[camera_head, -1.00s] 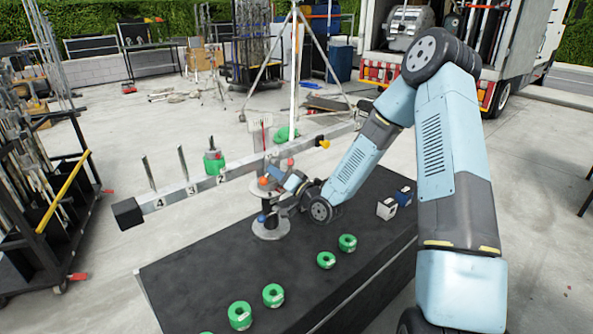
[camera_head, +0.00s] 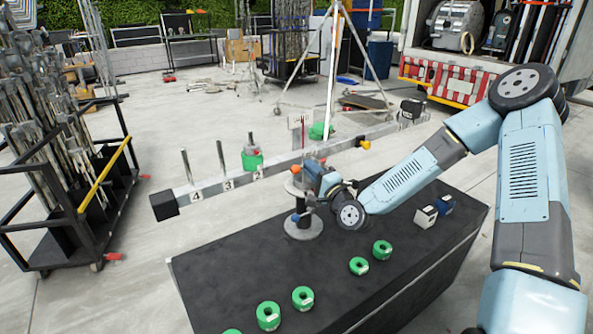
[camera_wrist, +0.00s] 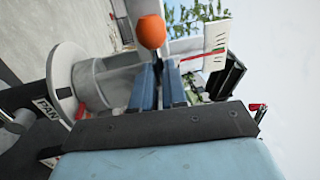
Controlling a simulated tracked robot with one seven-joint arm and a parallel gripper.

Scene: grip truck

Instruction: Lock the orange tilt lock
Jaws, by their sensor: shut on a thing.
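The orange tilt lock (camera_wrist: 151,31) shows in the wrist view as a round orange knob on a short stem, just past my fingertips. My gripper (camera_wrist: 158,78) has its two blue fingers on either side of the stem, shut on the lock. The fingers hide part of the stem. In the head view my gripper (camera_head: 313,178) is at the top of the grey mount (camera_head: 303,230) on the black box; the lock is small and hard to make out there.
A long metal beam (camera_head: 300,160) with numbered pegs passes over the mount. Several green weights (camera_head: 268,315) and two small cubes (camera_head: 426,216) sit on the black box (camera_head: 235,270). A rack of poles (camera_head: 65,190) stands left. A PAN label (camera_wrist: 47,108) shows in the wrist view.

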